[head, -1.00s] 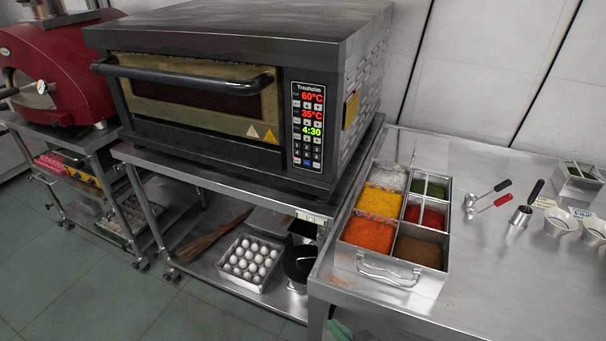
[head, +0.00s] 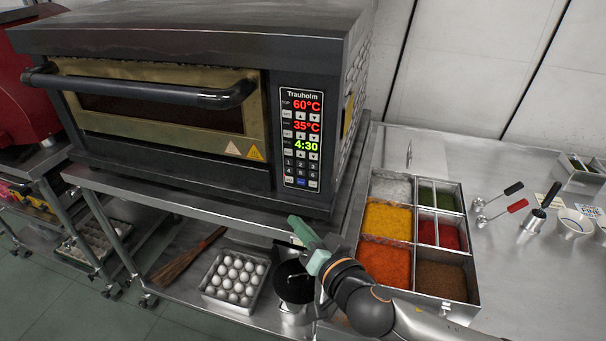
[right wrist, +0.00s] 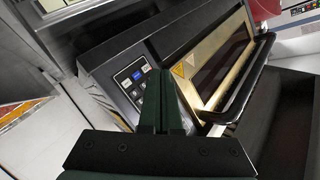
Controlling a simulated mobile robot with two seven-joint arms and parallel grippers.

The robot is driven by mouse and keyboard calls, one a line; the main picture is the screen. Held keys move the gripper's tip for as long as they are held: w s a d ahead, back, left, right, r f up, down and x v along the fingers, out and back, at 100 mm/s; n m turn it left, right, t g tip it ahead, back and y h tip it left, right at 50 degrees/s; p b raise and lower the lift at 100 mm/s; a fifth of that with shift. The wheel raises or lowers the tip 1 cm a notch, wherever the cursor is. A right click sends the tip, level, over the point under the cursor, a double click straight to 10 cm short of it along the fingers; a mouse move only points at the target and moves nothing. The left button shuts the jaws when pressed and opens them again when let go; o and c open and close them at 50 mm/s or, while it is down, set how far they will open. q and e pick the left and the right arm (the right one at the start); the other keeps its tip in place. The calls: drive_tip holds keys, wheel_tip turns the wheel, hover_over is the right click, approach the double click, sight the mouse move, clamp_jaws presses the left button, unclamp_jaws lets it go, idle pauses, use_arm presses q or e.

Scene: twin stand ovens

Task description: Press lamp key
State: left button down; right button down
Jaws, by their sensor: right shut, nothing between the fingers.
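The black oven (head: 190,40) has a tall control panel (head: 301,140) at its front right. The panel shows red 60°C and 35°C, green 4:30, and rows of small keys with a blue key (head: 300,182) at the bottom. I cannot read which key is the lamp key. My right gripper (head: 300,226), green, is shut and empty, below the panel and apart from it. In the right wrist view its shut fingers (right wrist: 160,78) point toward the oven, with the keypad (right wrist: 131,80) just to their left; they hide part of the oven front. My left gripper is out of view.
A steel box of coloured toppings (head: 412,240) stands on the counter at right, close to my right arm. The oven's door handle (head: 140,86) juts out left of the panel. An egg tray (head: 234,280) and a dark pot (head: 294,283) sit on the shelf below.

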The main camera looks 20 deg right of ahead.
sight(313, 184)
drive_tip(key=shift+s+r, duration=0.1)
idle(0.3)
drive_tip(key=shift+w+d, duration=0.85)
drive_tip(key=shift+w, duration=0.4)
drive_tip(key=shift+w+d, duration=0.8)
drive_tip(key=shift+w, duration=0.45)
drive_tip(key=shift+w+d, duration=0.85)
drive_tip(key=shift+w, duration=0.4)
drive_tip(key=shift+w, duration=0.1)
drive_tip(key=shift+w+d, duration=0.2)
drive_tip(key=shift+d, duration=0.05)
drive_tip(key=shift+w+d, duration=0.2)
drive_tip(key=shift+w, duration=0.1)
drive_tip(key=shift+a, duration=0.1)
drive_tip(key=shift+s+a, duration=0.35)
drive_tip(key=shift+s, duration=0.3)
